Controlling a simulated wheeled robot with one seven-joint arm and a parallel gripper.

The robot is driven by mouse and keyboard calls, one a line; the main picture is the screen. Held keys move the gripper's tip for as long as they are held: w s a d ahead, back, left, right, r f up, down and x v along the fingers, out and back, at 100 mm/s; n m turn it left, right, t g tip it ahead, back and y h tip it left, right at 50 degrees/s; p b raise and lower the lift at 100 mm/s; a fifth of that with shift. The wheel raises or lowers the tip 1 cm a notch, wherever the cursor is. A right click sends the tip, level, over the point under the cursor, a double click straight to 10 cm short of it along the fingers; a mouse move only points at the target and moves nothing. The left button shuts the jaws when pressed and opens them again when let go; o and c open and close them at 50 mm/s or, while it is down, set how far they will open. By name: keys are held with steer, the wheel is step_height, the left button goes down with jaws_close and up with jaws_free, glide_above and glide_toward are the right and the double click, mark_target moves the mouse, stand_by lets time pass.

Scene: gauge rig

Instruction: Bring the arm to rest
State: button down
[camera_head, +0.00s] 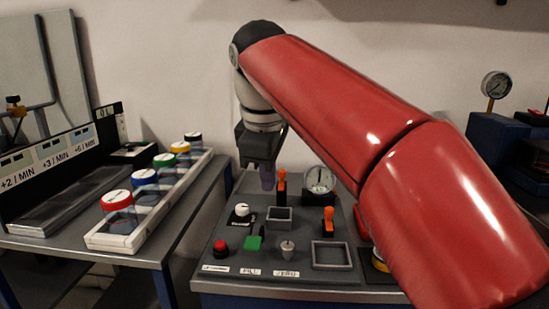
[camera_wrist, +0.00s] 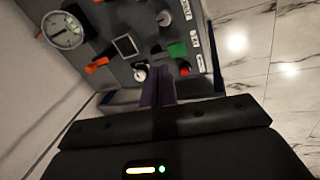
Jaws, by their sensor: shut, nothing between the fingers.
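My red arm reaches in from the right in the head view and bends down at its dark elbow. My gripper (camera_head: 267,180) hangs above the back left part of a grey control panel (camera_head: 215,258), pointing down. Its fingers are shut with nothing between them. In the wrist view my gripper (camera_wrist: 158,88) shows its purple fingers together, with the panel (camera_wrist: 110,45) beyond them. From these views I cannot tell the exact height of the fingertips above the panel, but they look apart from it.
The panel carries a red button (camera_head: 220,247), a green switch (camera_head: 254,243), a white knob (camera_head: 242,210), orange-handled levers (camera_head: 328,217) and a gauge (camera_head: 320,180). A white tray (camera_head: 107,240) of jars with coloured lids stands on the left table. Another gauge (camera_head: 496,85) stands at right.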

steer(key=s+d+f+m+t, duration=0.1)
steer(key=s+d+f+m, duration=0.6)
steer(key=f, duration=0.4)
steer(key=s+d+f+m+t, duration=0.1)
steer(key=s+d+f+m, duration=0.7)
steer(key=s+d+f, duration=0.2)
steer(key=shift+s+d+f, duration=0.2)
steer(key=shift+d+f, duration=0.55)
steer(key=shift+d, duration=0.2)
